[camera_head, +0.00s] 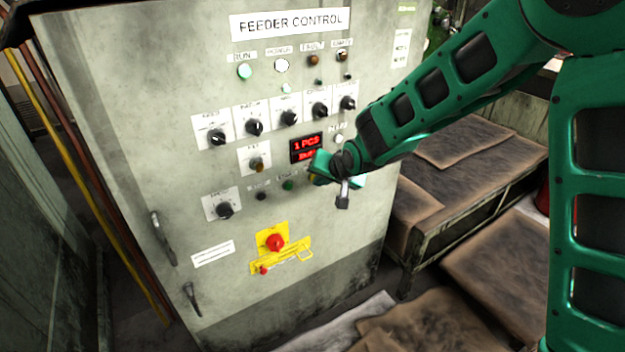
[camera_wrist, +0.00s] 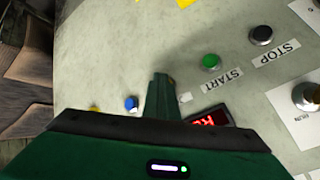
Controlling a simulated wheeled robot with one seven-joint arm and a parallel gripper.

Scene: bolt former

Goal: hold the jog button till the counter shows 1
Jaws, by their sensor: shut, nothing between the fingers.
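The counter (camera_head: 305,142) is a small red-lit display on the grey feeder control cabinet. Its upper line reads "1 PCS"; its lower line is partly hidden by my gripper. My gripper (camera_head: 318,172) is at the panel, just below and right of the display. In the wrist view its fingers (camera_wrist: 163,80) are shut, with nothing between them. A blue button (camera_wrist: 131,103) shows beside the fingers and may be the jog button, but I cannot read a label for it. The fingers look apart from it. The display (camera_wrist: 208,120) is partly covered by my gripper there.
A green START button (camera_wrist: 210,62) and a black STOP button (camera_wrist: 261,35) are close by. Several black knobs sit above the display. A red emergency stop (camera_head: 275,242) on yellow is lower down. Brown-covered benches (camera_head: 470,150) stand right of the cabinet.

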